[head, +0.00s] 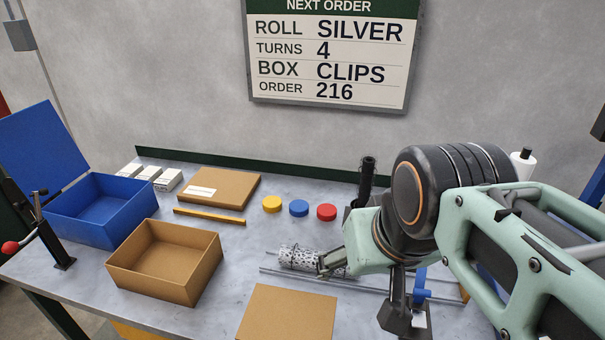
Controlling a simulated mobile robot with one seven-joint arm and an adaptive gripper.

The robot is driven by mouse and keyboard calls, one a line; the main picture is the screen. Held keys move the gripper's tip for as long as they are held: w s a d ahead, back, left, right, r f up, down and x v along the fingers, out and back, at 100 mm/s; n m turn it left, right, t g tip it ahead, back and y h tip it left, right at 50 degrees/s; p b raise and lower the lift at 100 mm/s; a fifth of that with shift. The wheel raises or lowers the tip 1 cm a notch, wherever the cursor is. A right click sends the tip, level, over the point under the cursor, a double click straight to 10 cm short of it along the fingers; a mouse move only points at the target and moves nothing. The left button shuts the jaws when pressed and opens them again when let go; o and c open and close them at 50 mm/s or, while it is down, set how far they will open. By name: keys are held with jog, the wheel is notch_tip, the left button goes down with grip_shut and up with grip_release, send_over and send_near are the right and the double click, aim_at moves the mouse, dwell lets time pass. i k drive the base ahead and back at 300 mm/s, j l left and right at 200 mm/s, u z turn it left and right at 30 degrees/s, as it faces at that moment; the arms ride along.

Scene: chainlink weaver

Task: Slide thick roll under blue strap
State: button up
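A silver, mesh-like thick roll (298,257) lies on the table near its middle, beside long thin rods. My gripper (325,265) is at the roll's right end, low over the table. It is small and partly hidden by my pale green wrist, so I cannot tell whether its fingers are closed on the roll. A blue upright piece (420,284), possibly the blue strap, stands to the right of the roll, partly behind a dark block and my arm. The roll's left part is apart from this blue piece. Whether any strap spans the rods is hidden.
An open cardboard box (166,262) and an open blue box (104,210) stand to the left. A flat cardboard piece (287,318) lies in front. Yellow, blue and red discs (326,212) sit behind the roll. A dark upright post (367,178) stands behind my wrist.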

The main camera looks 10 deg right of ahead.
aim_at(295, 256)
jog(key=i+j, duration=0.1)
jog(key=j, duration=0.5)
jog(key=i+j+z, duration=0.1)
jog(key=j, duration=0.5)
jog(key=k+j, duration=0.1)
jog(key=j, duration=0.15)
jog(key=k+j+z, duration=0.1)
jog(key=i+u, duration=0.1)
jog(key=i, duration=0.2)
